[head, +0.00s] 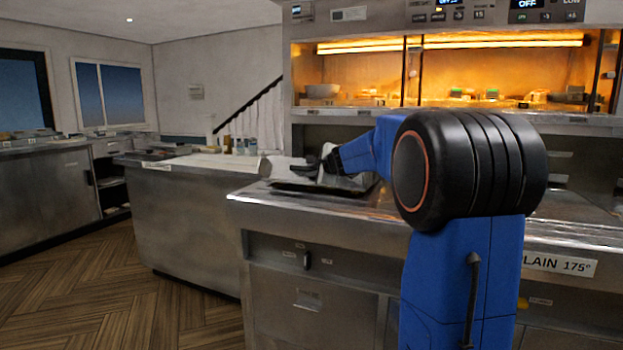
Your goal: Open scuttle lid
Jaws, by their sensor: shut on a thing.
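My gripper (306,170) is small and dark in the head view, at the end of my arm above the left end of the frying range. It is shut at what appears to be the scuttle lid (326,153), a pale grey piece beside the fingers. The exact grip and how far the lid is raised are too small to tell. A dark, shallow opening or tray (320,190) lies in the counter top just below the gripper. My arm hides the counter to the right of it.
A lit heated cabinet (460,75) stands above the counter. Another steel counter (190,215) with bottles (245,146) is at the left. The wooden floor (130,290) at left is clear.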

